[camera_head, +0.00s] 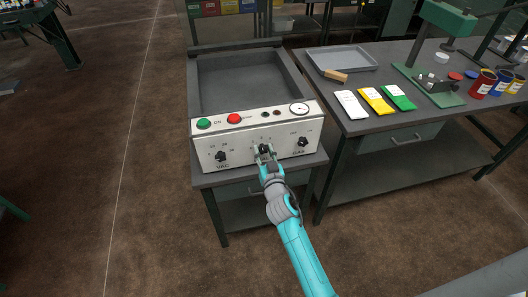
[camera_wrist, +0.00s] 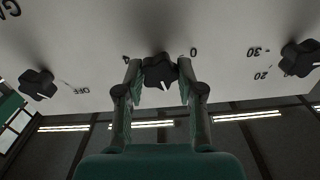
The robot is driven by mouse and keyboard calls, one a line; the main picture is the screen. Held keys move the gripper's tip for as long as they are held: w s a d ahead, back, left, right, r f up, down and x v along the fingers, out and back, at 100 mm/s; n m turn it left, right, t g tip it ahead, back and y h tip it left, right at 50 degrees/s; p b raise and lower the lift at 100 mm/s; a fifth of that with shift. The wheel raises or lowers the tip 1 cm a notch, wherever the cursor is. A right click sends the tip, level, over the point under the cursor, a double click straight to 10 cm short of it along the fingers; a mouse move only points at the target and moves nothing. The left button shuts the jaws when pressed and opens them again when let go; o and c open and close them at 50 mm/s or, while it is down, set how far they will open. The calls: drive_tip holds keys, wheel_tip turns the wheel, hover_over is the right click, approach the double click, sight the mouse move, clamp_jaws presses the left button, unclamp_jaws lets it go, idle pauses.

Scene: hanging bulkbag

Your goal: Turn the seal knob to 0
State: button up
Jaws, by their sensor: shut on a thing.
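The seal knob (camera_head: 264,149) is the middle of three black knobs on the white front panel (camera_head: 240,148) of the sealing machine. It also shows in the wrist view (camera_wrist: 159,71), lobed and black, with a small white mark on its lower side. A printed 0 stands on the panel just to its right in the wrist view. My gripper (camera_head: 265,154) reaches the panel at this knob. In the wrist view my gripper (camera_wrist: 160,82) has one finger on each side of the knob, shut on it. The knob's sides are partly hidden by the fingers.
Two more knobs flank it: the VAC knob (camera_head: 221,156) and the GAS knob (camera_head: 302,142). Above are a green button (camera_head: 204,124), a red button (camera_head: 234,119) and a gauge (camera_head: 299,109). A bench at right holds a tray (camera_head: 342,58), colored packets and cans.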

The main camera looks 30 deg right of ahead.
drive_tip(key=n, duration=0.4)
drive_tip(key=shift+n, duration=0.3)
drive_tip(key=n, duration=0.4)
drive_tip(key=shift+n, duration=0.3)
drive_tip(key=n, duration=0.4)
drive_tip(key=shift+a+f, duration=0.1)
drive_tip(key=shift+n, duration=2)
drive_tip(key=o, duration=1.1)
drive_tip(key=shift+o, duration=0.2)
drive_tip(key=v, duration=1.2)
